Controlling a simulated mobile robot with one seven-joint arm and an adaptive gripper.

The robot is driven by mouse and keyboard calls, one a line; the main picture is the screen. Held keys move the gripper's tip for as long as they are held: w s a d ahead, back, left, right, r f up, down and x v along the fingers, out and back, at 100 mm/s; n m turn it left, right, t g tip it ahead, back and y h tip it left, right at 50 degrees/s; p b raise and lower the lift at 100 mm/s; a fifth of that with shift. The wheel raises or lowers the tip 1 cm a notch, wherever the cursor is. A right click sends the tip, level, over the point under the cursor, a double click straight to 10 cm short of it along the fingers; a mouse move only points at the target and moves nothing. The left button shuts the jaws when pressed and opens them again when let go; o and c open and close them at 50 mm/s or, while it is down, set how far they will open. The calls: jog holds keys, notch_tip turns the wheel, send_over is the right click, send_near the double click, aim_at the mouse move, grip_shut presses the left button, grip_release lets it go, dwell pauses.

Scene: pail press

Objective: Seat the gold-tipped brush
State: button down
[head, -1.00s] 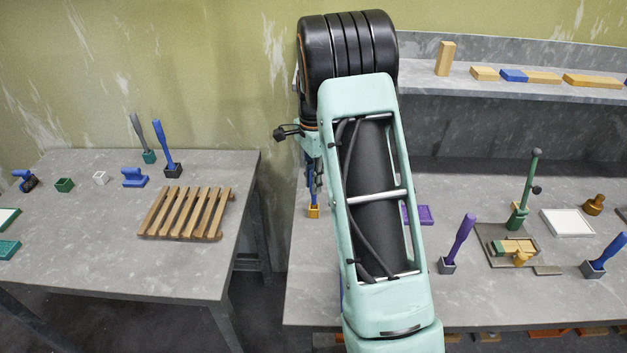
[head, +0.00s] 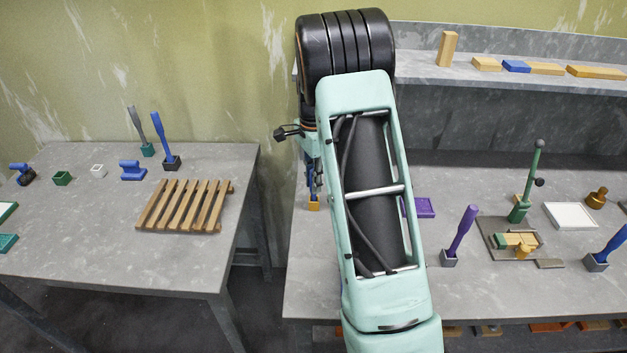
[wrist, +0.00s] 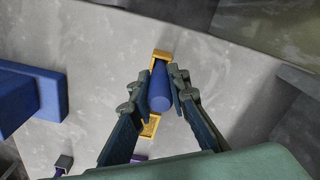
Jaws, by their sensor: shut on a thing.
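My gripper (wrist: 160,91) is shut on the blue handle (wrist: 159,92) of a brush, seen nearly end-on in the wrist view. A gold, box-like piece (wrist: 149,127) shows beyond the handle, at both ends of it. In the head view the blue handle (head: 312,178) comes down below my wrist, with the gold piece (head: 314,204) at its foot, low over or on the right-hand bench. I cannot tell whether the gold piece is the brush's tip or a holder around it, nor whether it touches the bench. My arm hides part of this area.
The left bench holds a wooden rack (head: 186,207) and two brushes. A large blue block (wrist: 30,98) stands close by.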

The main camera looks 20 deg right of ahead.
jog(key=c, duration=1.8)
grip_release()
jog(key=shift+o, duration=0.2)
notch_tip(320, 180, up, 12)
